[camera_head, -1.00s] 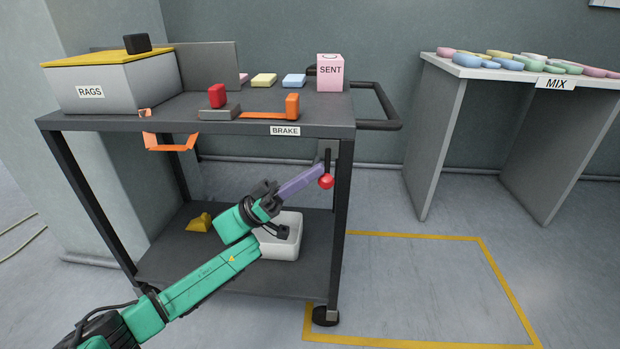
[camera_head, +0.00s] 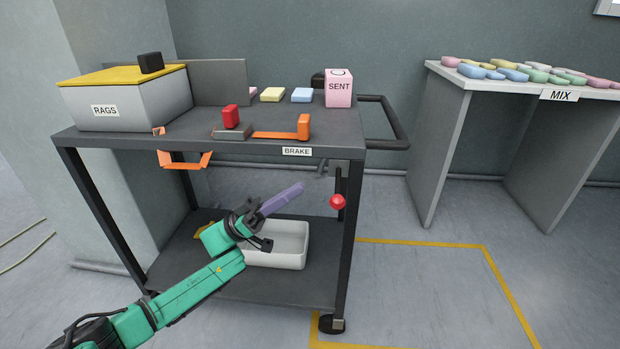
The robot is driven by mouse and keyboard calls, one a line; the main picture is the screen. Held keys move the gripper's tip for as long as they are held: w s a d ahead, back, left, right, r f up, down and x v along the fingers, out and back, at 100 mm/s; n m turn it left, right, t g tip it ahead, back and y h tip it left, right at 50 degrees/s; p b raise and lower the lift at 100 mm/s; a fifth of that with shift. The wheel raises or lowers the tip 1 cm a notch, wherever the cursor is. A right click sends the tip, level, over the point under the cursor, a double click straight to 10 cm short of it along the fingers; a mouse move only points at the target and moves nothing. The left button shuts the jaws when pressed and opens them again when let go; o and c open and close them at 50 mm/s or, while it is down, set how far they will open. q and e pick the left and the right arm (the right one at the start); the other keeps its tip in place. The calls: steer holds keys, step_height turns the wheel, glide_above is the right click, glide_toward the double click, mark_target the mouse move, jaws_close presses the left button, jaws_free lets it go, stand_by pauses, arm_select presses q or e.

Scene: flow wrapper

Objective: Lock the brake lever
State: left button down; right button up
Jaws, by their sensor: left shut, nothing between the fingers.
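The brake lever (camera_head: 342,184) is a short dark bar with a red ball knob (camera_head: 338,202). It hangs about straight down from a grey bracket at the cart's front right leg, below the BRAKE label (camera_head: 297,151). My left gripper (camera_head: 301,185) has purple fingers and is shut and empty. It points up and right, its tips a little left of the knob in the picture, with a gap between them. My right gripper is not in view.
A white tray (camera_head: 307,246) lies on the lower shelf. The MIX table (camera_head: 447,140) stands right.

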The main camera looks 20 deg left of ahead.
arm_select(q)
steer(key=v, duration=0.4)
stand_by(0.3)
